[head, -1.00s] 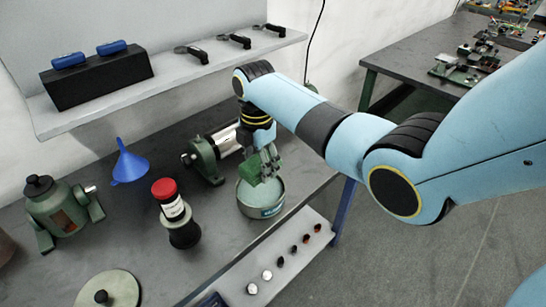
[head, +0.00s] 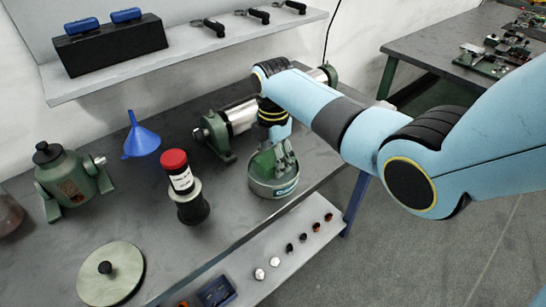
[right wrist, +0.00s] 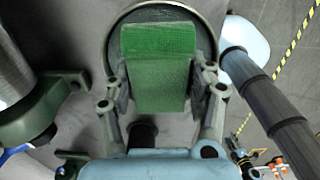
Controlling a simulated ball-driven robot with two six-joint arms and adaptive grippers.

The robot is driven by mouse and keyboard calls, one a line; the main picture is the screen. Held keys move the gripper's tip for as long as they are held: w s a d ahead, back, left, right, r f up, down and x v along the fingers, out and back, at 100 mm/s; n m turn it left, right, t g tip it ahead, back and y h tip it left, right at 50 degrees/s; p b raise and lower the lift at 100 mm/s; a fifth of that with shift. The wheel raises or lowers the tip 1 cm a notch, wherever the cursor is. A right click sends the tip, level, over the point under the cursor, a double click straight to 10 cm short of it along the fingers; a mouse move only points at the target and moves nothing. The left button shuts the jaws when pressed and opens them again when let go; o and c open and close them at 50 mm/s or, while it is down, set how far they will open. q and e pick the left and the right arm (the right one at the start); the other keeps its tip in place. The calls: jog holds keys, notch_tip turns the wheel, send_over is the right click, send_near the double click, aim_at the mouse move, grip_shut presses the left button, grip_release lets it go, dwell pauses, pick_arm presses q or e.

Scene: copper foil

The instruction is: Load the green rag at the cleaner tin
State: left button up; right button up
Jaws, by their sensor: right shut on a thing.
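The green rag (right wrist: 158,62) is a folded block between the fingers of my right gripper (right wrist: 162,90). In the head view my right gripper (head: 276,160) reaches down into the tin's opening, and the rag is mostly hidden there. Whether the rag touches the tin's floor I cannot tell. My left gripper is not in view.
A metal cylinder on a green stand (head: 221,134) is close behind the tin. A red-capped bottle (head: 180,176) in a dark holder, a blue funnel (head: 140,139) and a green machine (head: 70,180) stand to the left. The shelf edge (head: 190,72) runs above.

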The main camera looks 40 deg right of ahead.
aim_at(273, 157)
jog(key=shift+f+b, duration=0.35)
jog(key=shift+f, duration=0.1)
dwell(0.8)
jog(key=shift+f, duration=0.1)
dwell(1.3)
jog(key=shift+p, duration=0.3)
notch_tip(273, 157, up, 2)
jog(key=shift+r+p, duration=0.15)
jog(key=shift+p, duration=1)
notch_tip(273, 157, up, 3)
jog(key=shift+f+p, duration=0.1)
jog(key=shift+p, duration=1.05)
jog(key=shift+r, duration=1)
